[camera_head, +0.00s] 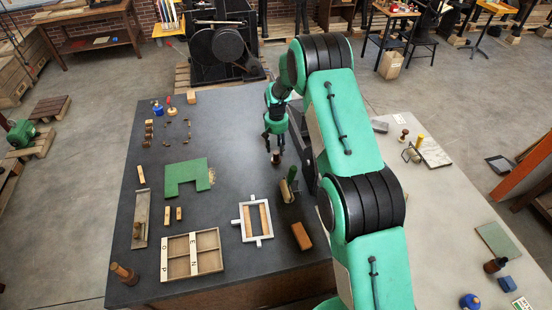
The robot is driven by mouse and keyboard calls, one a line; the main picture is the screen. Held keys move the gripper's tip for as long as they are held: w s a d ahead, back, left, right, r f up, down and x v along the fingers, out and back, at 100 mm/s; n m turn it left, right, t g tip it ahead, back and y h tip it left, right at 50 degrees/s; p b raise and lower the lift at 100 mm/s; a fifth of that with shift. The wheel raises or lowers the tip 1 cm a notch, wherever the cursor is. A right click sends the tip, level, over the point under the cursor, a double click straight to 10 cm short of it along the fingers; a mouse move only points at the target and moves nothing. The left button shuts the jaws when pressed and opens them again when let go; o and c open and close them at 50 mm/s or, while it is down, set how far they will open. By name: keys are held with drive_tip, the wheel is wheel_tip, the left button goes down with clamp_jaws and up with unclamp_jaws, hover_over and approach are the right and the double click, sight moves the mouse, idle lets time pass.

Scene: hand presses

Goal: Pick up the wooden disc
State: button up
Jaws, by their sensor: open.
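My gripper (273,147) is open and points down over the dark table (225,120), right of its middle. A small round brown wooden piece (276,158) stands on the table just below the fingertips. It may be the wooden disc, but it is too small to be sure. I cannot tell whether the fingers touch it or reach around it. Part of it may be hidden by the fingers.
A roller with a green handle (289,184) stands close in front, right of the gripper. Nearby are a white frame (256,220), a brown block (301,236), a green board (187,177) and a divided wooden tray (191,256). Bare tabletop lies left of the gripper.

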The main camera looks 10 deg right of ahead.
sight(276, 153)
drive_tip(key=shift+f, duration=0.65)
drive_tip(key=shift+f, duration=0.15)
drive_tip(key=shift+w+f+p, duration=0.1)
drive_tip(key=shift+f+p, duration=0.55)
drive_tip(key=shift+f, duration=1.8)
drive_tip(key=shift+c, duration=0.6)
clamp_jaws()
